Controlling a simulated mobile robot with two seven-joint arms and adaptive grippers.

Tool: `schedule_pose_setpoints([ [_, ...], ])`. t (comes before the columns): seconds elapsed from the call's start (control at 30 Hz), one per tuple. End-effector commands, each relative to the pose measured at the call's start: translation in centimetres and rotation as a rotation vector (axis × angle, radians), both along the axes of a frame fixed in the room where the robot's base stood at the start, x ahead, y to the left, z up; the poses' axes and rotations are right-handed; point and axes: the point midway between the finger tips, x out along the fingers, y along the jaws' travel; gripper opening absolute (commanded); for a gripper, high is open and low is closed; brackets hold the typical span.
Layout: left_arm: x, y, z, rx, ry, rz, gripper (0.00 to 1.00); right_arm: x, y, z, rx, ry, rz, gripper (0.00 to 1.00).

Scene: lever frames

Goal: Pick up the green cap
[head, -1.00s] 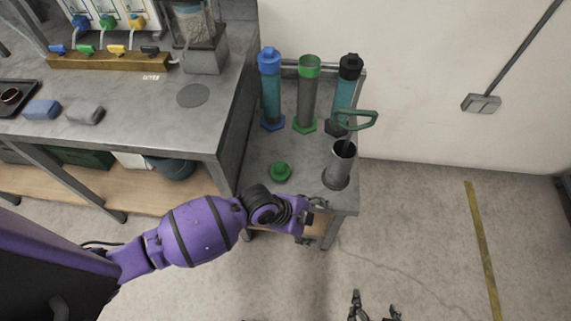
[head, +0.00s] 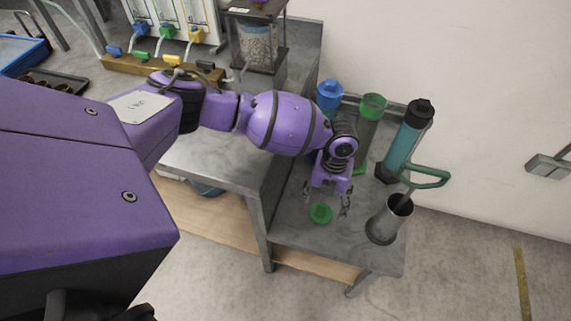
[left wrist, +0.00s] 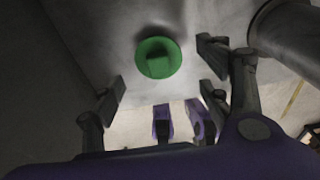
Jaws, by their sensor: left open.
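The green cap (head: 321,213) lies on the grey top of the small side table (head: 290,228), near its front left. My left gripper (head: 327,199) points down over the cap, open and empty, with its fingers to either side of it in the head view. In the left wrist view the cap (left wrist: 158,58) shows whole, with a raised block on its round disc. There it lies beyond the line between the open fingers (left wrist: 163,80), and nothing is seen touching it. My right gripper is not in view.
Behind stand tubes with a blue cap (head: 329,92), a green top (head: 373,104) and a black cap (head: 419,112). The higher workbench (head: 222,155) is at left.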

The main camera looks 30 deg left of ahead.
Motion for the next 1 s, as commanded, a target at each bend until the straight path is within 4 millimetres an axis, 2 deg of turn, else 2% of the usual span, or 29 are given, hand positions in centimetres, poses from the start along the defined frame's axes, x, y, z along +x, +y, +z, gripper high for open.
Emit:
schedule_pose_setpoints([
  [0.3, -0.7, 0.2, -4.4, -0.001, 0.0, 0.003, 0.7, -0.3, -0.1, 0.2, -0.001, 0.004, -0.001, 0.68],
  [0.6, -0.7, 0.2, -4.8, 0.0, -0.001, 0.002, 0.7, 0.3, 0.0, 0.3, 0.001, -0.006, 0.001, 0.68],
  [0.93, -0.6, 0.2, -4.7, 0.0, -0.002, 0.003, 0.26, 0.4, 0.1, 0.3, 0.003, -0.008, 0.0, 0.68],
  [1.0, -0.6, 0.2, -4.7, -0.001, -0.002, 0.003, 0.25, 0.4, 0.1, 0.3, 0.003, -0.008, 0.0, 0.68],
])
